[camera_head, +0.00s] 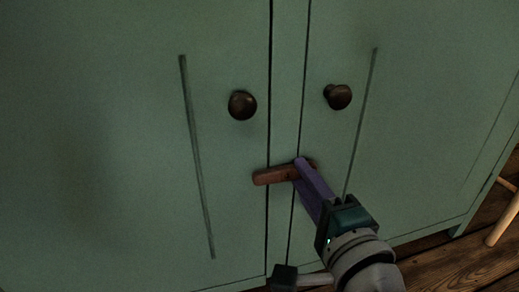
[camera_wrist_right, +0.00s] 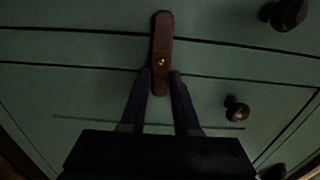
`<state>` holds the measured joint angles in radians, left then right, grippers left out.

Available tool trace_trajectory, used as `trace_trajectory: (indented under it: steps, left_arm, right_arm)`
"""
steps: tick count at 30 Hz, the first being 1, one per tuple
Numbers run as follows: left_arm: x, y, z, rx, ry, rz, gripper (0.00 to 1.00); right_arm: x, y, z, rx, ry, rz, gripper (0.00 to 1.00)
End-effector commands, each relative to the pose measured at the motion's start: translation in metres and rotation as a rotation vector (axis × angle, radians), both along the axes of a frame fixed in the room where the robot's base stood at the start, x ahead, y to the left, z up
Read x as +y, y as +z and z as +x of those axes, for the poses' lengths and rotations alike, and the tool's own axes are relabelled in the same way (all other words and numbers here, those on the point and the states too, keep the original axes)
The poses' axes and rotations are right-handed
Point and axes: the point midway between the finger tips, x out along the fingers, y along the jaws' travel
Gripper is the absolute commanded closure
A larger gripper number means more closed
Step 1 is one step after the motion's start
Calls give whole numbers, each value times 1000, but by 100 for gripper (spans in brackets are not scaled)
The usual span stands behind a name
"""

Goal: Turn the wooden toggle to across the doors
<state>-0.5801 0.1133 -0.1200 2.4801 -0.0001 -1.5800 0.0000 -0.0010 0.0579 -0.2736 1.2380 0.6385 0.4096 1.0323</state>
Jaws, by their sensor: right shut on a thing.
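The wooden toggle (camera_head: 272,175) is a reddish-brown bar on the green cupboard front, below the two knobs. In the head view it lies nearly level, its right end slightly higher, across the strip between the doors. In the right wrist view the toggle (camera_wrist_right: 161,35) shows a brass screw near its lower part. My right gripper (camera_head: 305,164) is shut on the toggle's right end, with purple fingers on either side of it; the fingers (camera_wrist_right: 160,76) also show in the wrist view. The gripped end is partly hidden by the fingers.
Dark round knobs sit on the left door (camera_head: 242,105) and right door (camera_head: 338,96), above the toggle. The door faces around the toggle are flat and clear. A wooden floor (camera_head: 455,268) and a pale wooden leg (camera_head: 503,222) show at lower right.

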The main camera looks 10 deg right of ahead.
Motion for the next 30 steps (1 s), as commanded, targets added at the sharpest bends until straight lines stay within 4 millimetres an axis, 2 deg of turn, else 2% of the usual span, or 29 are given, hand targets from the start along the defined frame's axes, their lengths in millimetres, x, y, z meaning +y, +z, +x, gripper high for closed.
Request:
trace_trajectory:
  steps: [19,20,27,30]
  left_arm:
    - [3,-2,0,0,-7,11,100]
    - [3,-2,0,0,-7,11,100]
    - [3,-2,0,0,-7,11,100]
    - [3,-2,0,1,-7,10,100]
  right_arm:
    - [0,0,0,0,0,56,100]
    - [0,0,0,0,0,56,69]
    - [0,0,0,1,0,54,42]
    - [0,-1,0,1,0,53,40]
